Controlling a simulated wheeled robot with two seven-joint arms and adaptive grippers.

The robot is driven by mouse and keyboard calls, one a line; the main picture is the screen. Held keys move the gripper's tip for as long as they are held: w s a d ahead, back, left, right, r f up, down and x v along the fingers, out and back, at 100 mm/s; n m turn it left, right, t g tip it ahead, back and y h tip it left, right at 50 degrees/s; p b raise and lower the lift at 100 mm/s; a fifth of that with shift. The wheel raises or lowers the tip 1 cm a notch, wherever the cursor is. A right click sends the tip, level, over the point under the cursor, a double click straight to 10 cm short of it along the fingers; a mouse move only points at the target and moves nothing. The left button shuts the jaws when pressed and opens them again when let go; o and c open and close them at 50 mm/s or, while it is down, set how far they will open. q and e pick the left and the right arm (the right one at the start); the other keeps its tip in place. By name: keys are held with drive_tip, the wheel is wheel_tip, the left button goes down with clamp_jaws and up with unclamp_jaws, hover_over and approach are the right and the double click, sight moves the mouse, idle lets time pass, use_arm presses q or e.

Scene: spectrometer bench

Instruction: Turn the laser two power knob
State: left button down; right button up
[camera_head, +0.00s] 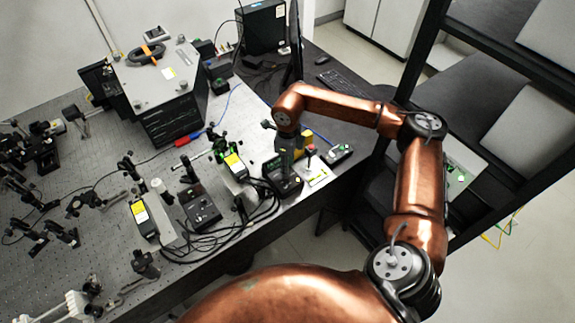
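Two black control boxes with small knobs stand near the bench's front edge: one left box (201,208) and one right box (287,186). I cannot tell from labels which belongs to laser two. My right gripper (284,168) points down at the right box, close above or touching it. Its fingers are small and dark, and partly hidden by the wrist, so their opening and any contact with a knob cannot be made out. My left gripper is out of view.
Black cables (232,228) loop between the boxes along the bench edge. A large grey instrument (165,75) stands behind. Optics posts crowd the left of the bench (105,255). A small device (338,154) lies right of my gripper. A black shelf rack (420,50) stands at right.

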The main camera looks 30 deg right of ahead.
drive_tip(key=shift+f, duration=0.15)
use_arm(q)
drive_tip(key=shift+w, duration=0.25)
use_arm(e)
clamp_jaws()
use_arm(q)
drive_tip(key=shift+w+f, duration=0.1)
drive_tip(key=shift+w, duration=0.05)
use_arm(e)
unclamp_jaws()
idle(0.3)
wheel_tip(320, 180, up, 12)
idle(0.6)
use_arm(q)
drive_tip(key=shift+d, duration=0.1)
use_arm(e)
drive_tip(key=shift+s, duration=0.1)
